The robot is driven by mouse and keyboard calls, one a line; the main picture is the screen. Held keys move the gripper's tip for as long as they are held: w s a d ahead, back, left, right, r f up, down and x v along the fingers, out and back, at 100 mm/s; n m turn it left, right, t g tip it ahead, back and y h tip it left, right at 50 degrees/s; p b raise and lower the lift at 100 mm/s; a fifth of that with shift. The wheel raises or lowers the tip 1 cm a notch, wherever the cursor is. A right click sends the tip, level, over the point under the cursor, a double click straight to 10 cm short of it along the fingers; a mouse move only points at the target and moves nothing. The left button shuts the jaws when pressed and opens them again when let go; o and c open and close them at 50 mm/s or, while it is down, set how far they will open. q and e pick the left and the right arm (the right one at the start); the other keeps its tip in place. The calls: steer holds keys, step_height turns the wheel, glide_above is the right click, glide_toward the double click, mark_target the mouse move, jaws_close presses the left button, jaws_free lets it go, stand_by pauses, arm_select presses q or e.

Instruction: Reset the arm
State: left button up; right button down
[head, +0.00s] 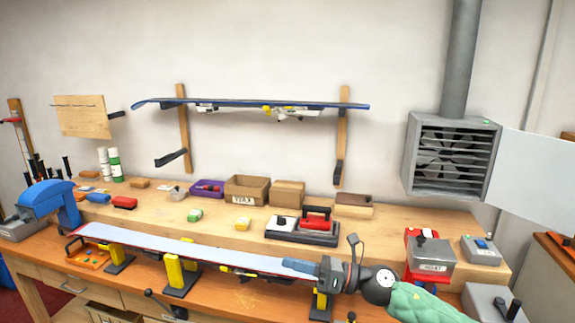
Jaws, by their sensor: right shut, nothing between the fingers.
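My right arm, in a green sleeve, comes in from the lower right of the head view. Its dark right gripper (322,271) is over the right end of the long ski (190,246), above the bench front. The gripper is shut and appears empty. A blue piece (300,267) lies at the ski's end, just left of the gripper; I cannot tell whether they touch. The ski lies base up across yellow and black supports (180,272). My left gripper is not in view.
A red-handled iron (316,219) on a dark base stands behind the ski's right end. Cardboard boxes (247,189) line the back. A red and grey box (430,255) and a small grey device (481,250) stand on the right. A blue machine (50,203) stands far left.

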steer(key=s+d+f+n+t+h, duration=0.4)
steer(key=d+f+n+h, duration=0.45)
steer(key=n, duration=0.95)
steer(key=s+d+f+n+t+h, duration=0.2)
steer(key=d+f+n+t+h, duration=0.4)
steer(key=f+n+h, duration=0.8)
steer(key=s+d+f+m+g+y, duration=0.25)
steer(key=s+f+g, duration=0.35)
steer(key=s, duration=0.6)
steer(key=s+d+f+m+g+y, duration=0.1)
steer(key=s+d+f+m+g, duration=0.35)
steer(key=s, duration=0.85)
steer(key=w+a+f+n+g, duration=0.1)
steer(key=a+f, duration=0.1)
steer(key=f, duration=1.1)
steer(key=w+a+f+n, duration=0.1)
steer(key=a+f, duration=0.1)
steer(key=f, duration=1.1)
steer(key=s+f, duration=0.3)
steer(key=f, duration=0.7)
steer(key=s+f+g, duration=0.1)
steer(key=s+f, duration=0.3)
steer(key=f, duration=0.6)
steer(key=shift+a+f, duration=0.2)
steer(key=shift+f, duration=0.15)
